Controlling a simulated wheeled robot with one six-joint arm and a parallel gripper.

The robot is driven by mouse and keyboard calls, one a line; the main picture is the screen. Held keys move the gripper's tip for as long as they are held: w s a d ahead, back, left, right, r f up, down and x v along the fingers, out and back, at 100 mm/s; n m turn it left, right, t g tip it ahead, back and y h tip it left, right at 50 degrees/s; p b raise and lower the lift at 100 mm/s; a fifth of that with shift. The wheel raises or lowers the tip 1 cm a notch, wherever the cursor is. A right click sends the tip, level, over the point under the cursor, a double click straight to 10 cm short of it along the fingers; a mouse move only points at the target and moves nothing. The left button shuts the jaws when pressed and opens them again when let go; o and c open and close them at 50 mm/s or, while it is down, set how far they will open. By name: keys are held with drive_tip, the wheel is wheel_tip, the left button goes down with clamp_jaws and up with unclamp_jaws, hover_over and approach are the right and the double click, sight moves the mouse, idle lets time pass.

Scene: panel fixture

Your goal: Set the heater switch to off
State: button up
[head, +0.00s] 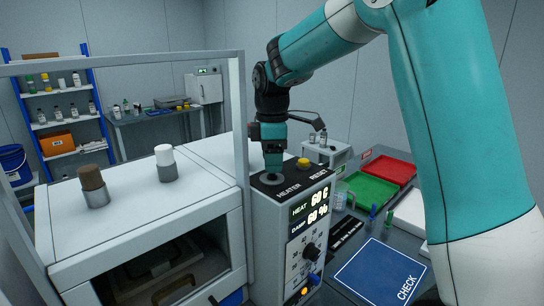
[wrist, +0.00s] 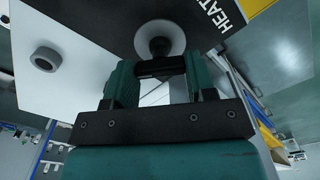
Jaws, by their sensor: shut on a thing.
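The heater switch has a pale round plate (head: 272,179) on the black top of the control box, beside the word HEATER. My gripper (head: 273,166) comes down on it from above and hides most of its lever in the head view. In the wrist view the switch (wrist: 158,41) shows as a dark stem on a pale disc. Its end lies between the fingers of my gripper (wrist: 160,72), which are shut on it. I cannot tell which position the switch is in. The display (head: 310,206) reads HEAT 60 C and DAMP 60 %.
A yellow RESET button (head: 303,162) stands right behind the switch. A dial (head: 310,251) and a lit orange lamp (head: 304,291) are on the box's front. A frame post (head: 238,120) stands left of my gripper. Trays (head: 373,190) and a blue CHECK mat (head: 375,272) lie right.

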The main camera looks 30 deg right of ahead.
drive_tip(key=n, duration=0.3)
drive_tip(key=shift+r+n, duration=0.1)
drive_tip(key=shift+n, duration=0.2)
drive_tip(key=shift+w+n+p, duration=0.1)
drive_tip(key=shift+n+p, duration=0.3)
drive_tip(key=shift+n, duration=1.5)
drive_tip(key=o, duration=0.9)
drive_tip(key=shift+o, duration=0.2)
wheel_tip(320, 180, up, 17)
drive_tip(key=b, duration=0.2)
drive_tip(key=shift+r, duration=0.15)
drive_tip(key=shift+a, duration=0.1)
